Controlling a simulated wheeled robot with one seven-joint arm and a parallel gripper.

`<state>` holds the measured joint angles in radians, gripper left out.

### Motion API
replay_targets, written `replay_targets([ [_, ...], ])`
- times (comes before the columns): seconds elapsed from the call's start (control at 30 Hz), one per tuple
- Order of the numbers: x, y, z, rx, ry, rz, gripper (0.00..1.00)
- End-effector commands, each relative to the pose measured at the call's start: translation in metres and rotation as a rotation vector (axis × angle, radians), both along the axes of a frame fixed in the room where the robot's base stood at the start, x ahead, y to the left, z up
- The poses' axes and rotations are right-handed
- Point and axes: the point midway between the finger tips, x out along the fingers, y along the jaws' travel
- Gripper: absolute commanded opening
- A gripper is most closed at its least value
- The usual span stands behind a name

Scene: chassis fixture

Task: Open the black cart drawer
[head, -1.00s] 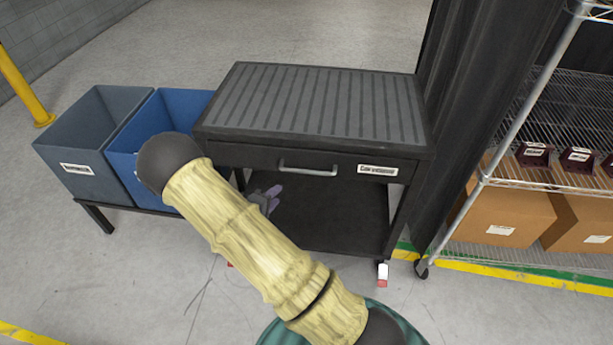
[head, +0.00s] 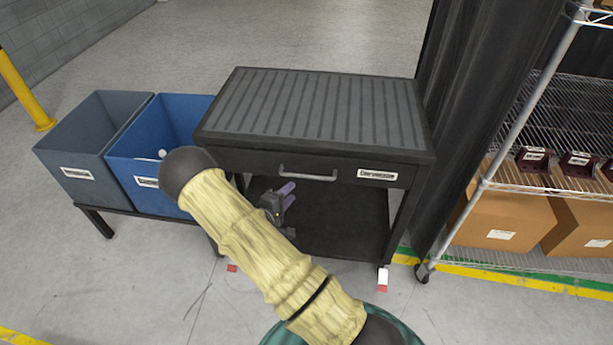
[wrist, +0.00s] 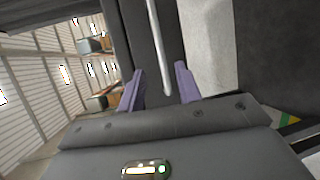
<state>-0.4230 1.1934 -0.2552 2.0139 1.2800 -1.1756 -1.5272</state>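The black cart (head: 225,140) stands in the middle of the head view with a ribbed top. Its drawer (head: 255,161) sits under the top and looks shut, with a silver bar handle (head: 308,176) and a white label at the right. My gripper (head: 287,192) is in front of the cart, below and left of the handle, partly hidden by my arm. In the wrist view my gripper (wrist: 160,88) has two purple fingers spread apart with nothing held. The handle bar (wrist: 158,50) runs lengthwise between the finger lines, its near end close to the tips; contact cannot be told.
A grey bin (head: 75,130) and a blue bin (head: 120,165) stand on a low stand left of the cart. A black curtain (head: 470,110) and a wire shelf (head: 560,185) with boxes are at the right. Floor is clear in front.

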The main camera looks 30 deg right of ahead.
Motion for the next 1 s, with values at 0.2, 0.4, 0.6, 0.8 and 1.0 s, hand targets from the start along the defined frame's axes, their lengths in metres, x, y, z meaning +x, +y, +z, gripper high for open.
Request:
replay_targets([
  [0.2,0.021,-0.034,-0.007,0.0,0.0,-0.003,0.34],
  [0.4,0.04,-0.063,-0.013,0.0,0.0,-0.003,0.34],
  [0.6,0.056,-0.087,-0.018,0.0,-0.001,-0.002,0.34],
  [0.8,0.061,-0.095,-0.02,0.001,0.001,-0.001,0.34],
  [1.0,0.062,-0.094,-0.021,0.0,0.0,0.0,0.34],
])
